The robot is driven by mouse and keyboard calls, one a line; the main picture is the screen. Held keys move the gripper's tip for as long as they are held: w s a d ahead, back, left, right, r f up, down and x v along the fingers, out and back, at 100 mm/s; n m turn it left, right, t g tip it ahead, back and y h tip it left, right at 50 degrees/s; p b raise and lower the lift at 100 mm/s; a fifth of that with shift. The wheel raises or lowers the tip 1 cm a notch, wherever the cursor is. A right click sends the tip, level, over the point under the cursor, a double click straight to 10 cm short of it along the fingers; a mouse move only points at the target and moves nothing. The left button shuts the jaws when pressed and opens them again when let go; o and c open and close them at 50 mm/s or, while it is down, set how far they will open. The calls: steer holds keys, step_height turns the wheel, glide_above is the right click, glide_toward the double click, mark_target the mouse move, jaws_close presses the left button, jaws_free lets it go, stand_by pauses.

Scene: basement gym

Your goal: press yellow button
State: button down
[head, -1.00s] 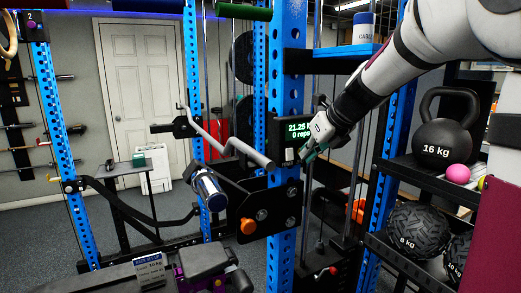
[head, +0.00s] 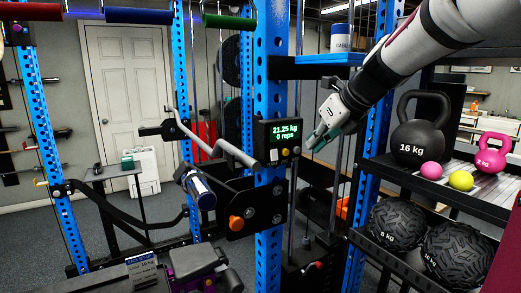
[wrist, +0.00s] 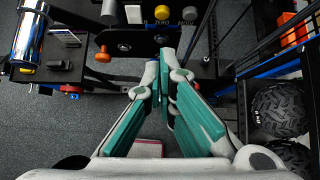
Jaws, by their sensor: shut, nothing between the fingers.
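The yellow button (head: 285,152) is the middle one in a row under the green-lit display (head: 285,132), on a black box fixed to a blue upright. The yellow button (wrist: 162,12) also shows at the top of the wrist view, between a white button (wrist: 133,13) and a grey button (wrist: 190,14). My gripper (head: 311,144) is shut and empty, just right of the display box, with a small gap in the head view. In the wrist view its green-padded fingers (wrist: 165,78) point up toward the panel, below the buttons and apart from them.
An orange knob (head: 236,223) sits on a black plate below the display. A curved grey bar (head: 215,142) ends close to the box's left side. A shelf at right holds a 16 kg kettlebell (head: 420,130), a pink ball (head: 431,170) and a yellow ball (head: 461,180).

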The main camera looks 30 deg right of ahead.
steer(key=shift+v, duration=1.5)
steer(key=s+a+f+n+g, duration=0.1)
steer(key=s+a+f+n, duration=0.25)
steer(key=a+n, duration=0.5)
steer(key=s+a+f+n+g, duration=0.1)
steer(key=s+a+f+n, duration=0.2)
steer(key=s+a+n, duration=0.5)
steer(key=s+a+f+n, duration=0.2)
steer(key=s+f+n, duration=0.1)
steer(key=n, duration=0.6)
steer(key=s+a+f+n+g, duration=0.1)
steer(key=s+a+f+n, duration=0.1)
steer(key=n, duration=0.7)
steer(key=shift+s+a+f+n+h, duration=0.3)
steer(key=shift+s+a+f+n, duration=0.1)
steer(key=shift+s+f, duration=0.65)
steer(key=shift+r, duration=0.2)
